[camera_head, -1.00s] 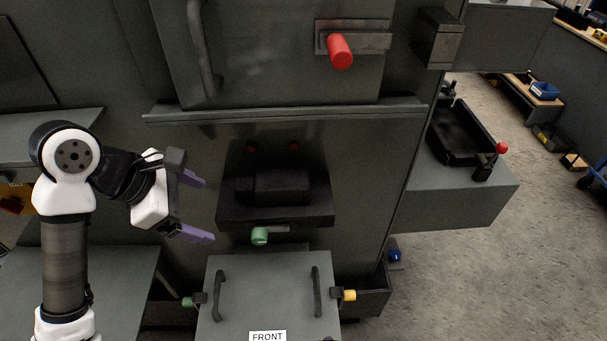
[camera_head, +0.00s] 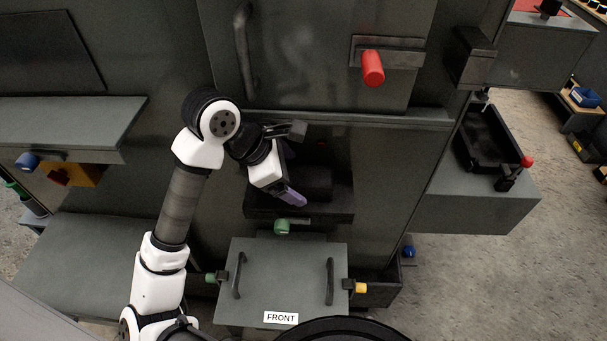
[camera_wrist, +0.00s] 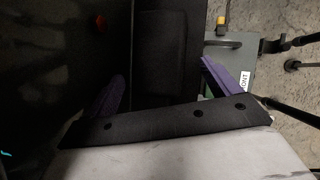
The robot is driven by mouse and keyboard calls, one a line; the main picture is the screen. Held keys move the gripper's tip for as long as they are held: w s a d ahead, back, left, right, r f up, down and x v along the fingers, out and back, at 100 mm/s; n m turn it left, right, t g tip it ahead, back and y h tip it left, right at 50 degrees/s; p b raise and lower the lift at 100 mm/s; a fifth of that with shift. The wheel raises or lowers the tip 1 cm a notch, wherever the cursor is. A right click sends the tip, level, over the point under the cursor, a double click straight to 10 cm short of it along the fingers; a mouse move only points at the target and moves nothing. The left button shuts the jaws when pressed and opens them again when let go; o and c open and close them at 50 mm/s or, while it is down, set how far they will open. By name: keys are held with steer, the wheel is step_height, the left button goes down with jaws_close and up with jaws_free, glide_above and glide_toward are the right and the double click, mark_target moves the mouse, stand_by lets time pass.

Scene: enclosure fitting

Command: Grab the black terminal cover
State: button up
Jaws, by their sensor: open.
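The black terminal cover (camera_head: 317,183) appears as a dark block on a black ledge (camera_head: 325,215) in the recess of the grey cabinet. It is partly hidden behind my gripper (camera_head: 293,175) in the head view. My gripper is open, with purple fingers, at the left part of the block. In the wrist view, the dark block (camera_wrist: 160,45) lies ahead, between the open fingers of my gripper (camera_wrist: 163,80). The recess is dark, and I cannot tell whether a finger touches the block.
A green knob (camera_head: 282,227) sits at the ledge's front. Below is a grey panel (camera_head: 285,285) marked FRONT with two handles. Above are a protruding lip (camera_head: 400,121) and a red knob (camera_head: 373,68). A black tray (camera_head: 487,140) stands at the right.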

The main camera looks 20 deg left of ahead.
steer(key=shift+w+d+f, duration=0.25)
steer(key=shift+d+f, duration=0.05)
steer(key=shift+f, duration=0.2)
steer(key=c, duration=1.2)
steer(key=shift+w, duration=0.1)
steer(key=shift+c, duration=0.6)
